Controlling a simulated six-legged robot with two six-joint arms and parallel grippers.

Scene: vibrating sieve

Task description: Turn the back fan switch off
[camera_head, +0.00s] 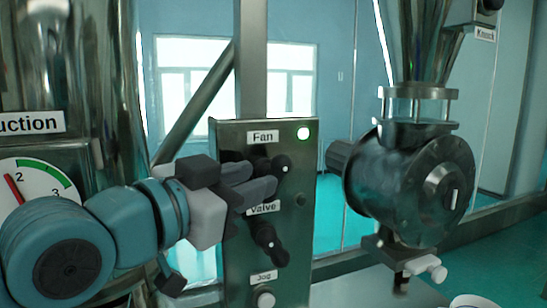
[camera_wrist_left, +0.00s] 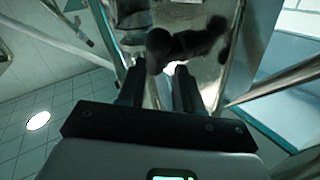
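A metal control panel (camera_head: 230,135) stands in the middle of the head view. The black fan switch (camera_head: 281,164) sits under its "Fan" label (camera_head: 262,137); part of it is hidden behind my gripper. My right gripper is not in view.
The black valve handle (camera_head: 268,240) is just below the gripper, and the jog button (camera_head: 264,299) is lower on the panel. A round metal housing (camera_head: 405,185) stands to the right. A gauge (camera_head: 35,185) is at the left, behind my arm.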

